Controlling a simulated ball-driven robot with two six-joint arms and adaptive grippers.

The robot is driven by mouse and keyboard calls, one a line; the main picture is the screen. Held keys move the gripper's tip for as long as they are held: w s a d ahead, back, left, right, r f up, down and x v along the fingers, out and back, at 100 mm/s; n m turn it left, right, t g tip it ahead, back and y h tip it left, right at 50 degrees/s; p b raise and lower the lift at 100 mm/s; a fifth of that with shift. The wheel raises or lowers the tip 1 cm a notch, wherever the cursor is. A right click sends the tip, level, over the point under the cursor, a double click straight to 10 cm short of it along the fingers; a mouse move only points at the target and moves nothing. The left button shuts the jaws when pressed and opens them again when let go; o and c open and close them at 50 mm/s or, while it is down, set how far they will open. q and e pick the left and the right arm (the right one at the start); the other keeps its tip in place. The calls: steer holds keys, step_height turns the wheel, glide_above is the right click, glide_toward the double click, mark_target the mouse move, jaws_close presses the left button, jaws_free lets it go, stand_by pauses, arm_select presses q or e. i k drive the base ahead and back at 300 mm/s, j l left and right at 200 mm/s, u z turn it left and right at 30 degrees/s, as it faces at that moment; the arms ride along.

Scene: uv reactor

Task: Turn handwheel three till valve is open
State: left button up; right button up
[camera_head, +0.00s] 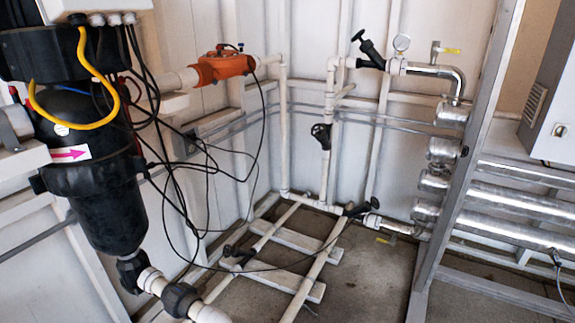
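Several black handwheels sit on the white pipes, and I see no number on any of them. One handwheel (358,37) is at the upper right on a slanted black valve body (372,54). Another handwheel (321,135) is on the vertical pipe in the middle. A lower handwheel (362,208) is near the floor beside the metal pipe. One more handwheel (236,256) is on the floor pipes. I cannot tell which is handwheel three or whether any valve is open. Neither of my grippers is in view.
A black reactor vessel (105,205) with a yellow hose and loose black cables fills the left. An orange device (222,67) and a gauge (401,43) sit on the upper piping. A grey metal post (465,160) stands right, before silver pipes (510,200). Bare floor (375,280) shows at lower middle.

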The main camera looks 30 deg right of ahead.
mark_target(375, 203)
steer(key=z, duration=1.6)
steer(key=i+l+z, duration=0.15)
steer(key=i+l, duration=0.15)
steer(key=i, duration=0.25)
steer(key=i+l+z, duration=0.15)
steer(key=i, duration=0.4)
steer(key=i+l+z, duration=0.1)
steer(key=i, duration=0.5)
steer(key=i+l+z, duration=0.15)
steer(key=i, duration=0.45)
